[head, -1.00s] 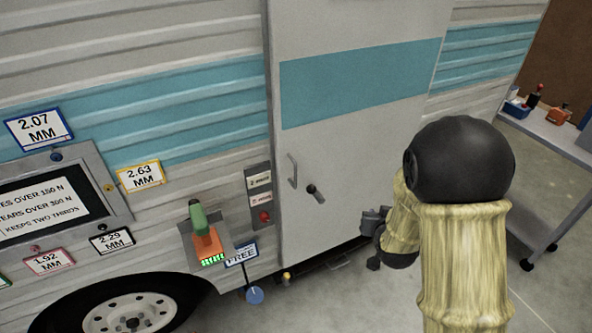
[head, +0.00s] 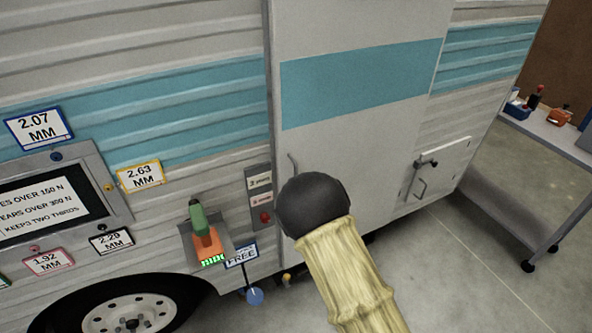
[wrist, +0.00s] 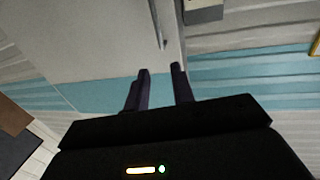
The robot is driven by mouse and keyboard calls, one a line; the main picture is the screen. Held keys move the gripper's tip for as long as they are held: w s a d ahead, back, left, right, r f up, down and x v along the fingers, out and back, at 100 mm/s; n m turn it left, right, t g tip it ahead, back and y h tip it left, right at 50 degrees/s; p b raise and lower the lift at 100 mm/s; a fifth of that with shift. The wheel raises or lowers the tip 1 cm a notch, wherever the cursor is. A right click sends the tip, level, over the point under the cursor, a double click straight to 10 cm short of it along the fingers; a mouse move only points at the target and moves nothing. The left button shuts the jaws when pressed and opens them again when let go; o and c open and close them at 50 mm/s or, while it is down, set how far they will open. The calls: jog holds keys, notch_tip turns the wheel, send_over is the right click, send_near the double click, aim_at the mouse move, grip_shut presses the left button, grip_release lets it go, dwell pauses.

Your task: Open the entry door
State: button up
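The entry door (head: 350,155) is a pale panel with a teal band, and it looks closed in the camper's side. Its thin grey pull handle (head: 291,164) shows only at its upper part in the head view; my arm hides the rest and the dark latch knob below. In the wrist view, which is upside down, the door (wrist: 95,35) fills the left and the handle (wrist: 159,28) stands near its edge. My gripper (wrist: 162,75) is open and empty, its fingers apart and pointing toward the door edge, short of the handle. The head view hides my gripper.
Left of the door is a small switch panel (head: 260,198), then an orange and green device (head: 207,238) on a bracket. A small hatch (head: 438,172) sits to the right. A trolley (head: 550,140) stands far right. The floor between them is clear.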

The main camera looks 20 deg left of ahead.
aim_at(296, 171)
jog(key=p+x, duration=0.3)
jog(key=x, duration=1.4)
jog(key=shift+w+p, duration=0.15)
jog(key=shift+p, duration=0.25)
grip_shut()
